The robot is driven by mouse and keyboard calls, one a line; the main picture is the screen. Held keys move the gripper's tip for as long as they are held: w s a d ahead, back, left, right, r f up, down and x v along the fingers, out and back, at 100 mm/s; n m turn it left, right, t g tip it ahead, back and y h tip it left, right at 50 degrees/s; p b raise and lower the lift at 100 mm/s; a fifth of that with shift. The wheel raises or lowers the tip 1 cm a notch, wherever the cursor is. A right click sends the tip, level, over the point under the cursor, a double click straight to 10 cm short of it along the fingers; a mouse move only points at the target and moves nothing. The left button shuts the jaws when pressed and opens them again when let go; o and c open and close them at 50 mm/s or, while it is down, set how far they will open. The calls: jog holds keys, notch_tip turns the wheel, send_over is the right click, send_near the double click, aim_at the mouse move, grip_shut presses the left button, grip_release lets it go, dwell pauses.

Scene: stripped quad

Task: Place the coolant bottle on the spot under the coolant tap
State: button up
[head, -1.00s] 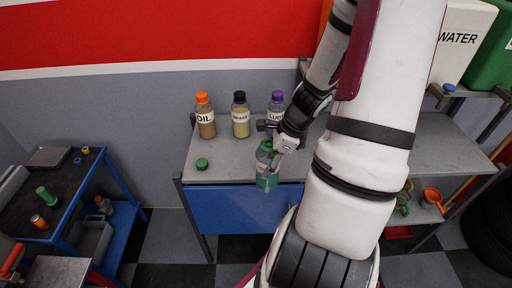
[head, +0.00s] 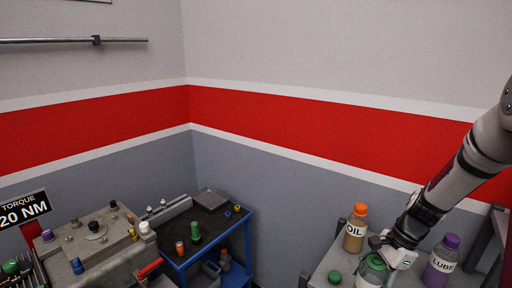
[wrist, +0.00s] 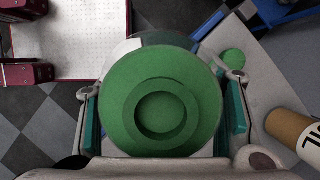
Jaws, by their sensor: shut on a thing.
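The coolant bottle (head: 372,272) is a clear bottle with green liquid, partly cut off at the bottom of the head view. My gripper (head: 388,256) is shut on it near its top. In the wrist view the bottle's round green top (wrist: 160,105) fills the middle, uncapped, between the two fingers of my gripper (wrist: 162,88). Checkered floor shows around it, past the bench edge. A loose green cap (head: 335,277) lies on the bench, also in the wrist view (wrist: 234,62). The coolant tap and the spot under it are not in view.
The oil bottle (head: 355,232) and the lube bottle (head: 442,262) stand on the grey bench (head: 318,272). A blue cart (head: 246,250) stands in the corner. A metal workbench (head: 100,262) with small parts is at lower left.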

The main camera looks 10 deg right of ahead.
jog(key=w+a+n+g+h, duration=0.4)
jog(key=w+a+n, duration=1)
jog(key=a+n, duration=0.2)
jog(key=shift+w+r+n+g, duration=0.2)
jog(key=shift+n+g, duration=0.1)
jog(key=shift+n, duration=0.7)
jog(key=shift+s, duration=0.1)
